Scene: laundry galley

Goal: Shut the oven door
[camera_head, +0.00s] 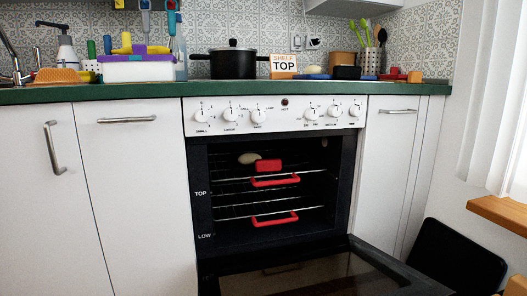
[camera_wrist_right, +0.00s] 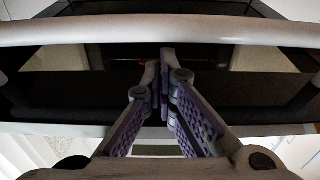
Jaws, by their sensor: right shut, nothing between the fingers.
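The oven (camera_head: 275,190) stands under the counter with its cavity showing. Its dark door (camera_head: 300,280) is folded down, reaching out low toward me, with a glass pane; its near part is cut off by the frame's lower edge. In the right wrist view a pale horizontal bar (camera_wrist_right: 160,30), seemingly the door's handle, crosses near the top, with dark panel surfaces (camera_wrist_right: 70,95) behind. My right gripper (camera_wrist_right: 163,55) is shut and empty, its fingertips close to the bar; whether they touch it I cannot tell. Neither gripper shows in the head view.
Inside the oven are two racks with red grips (camera_head: 275,181), a red block (camera_head: 268,165) and a pale oval item (camera_head: 248,158). A black bin-like object (camera_head: 455,258) stands on the floor at right. The counter (camera_head: 150,94) above holds a black pot (camera_head: 233,64) and other items.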

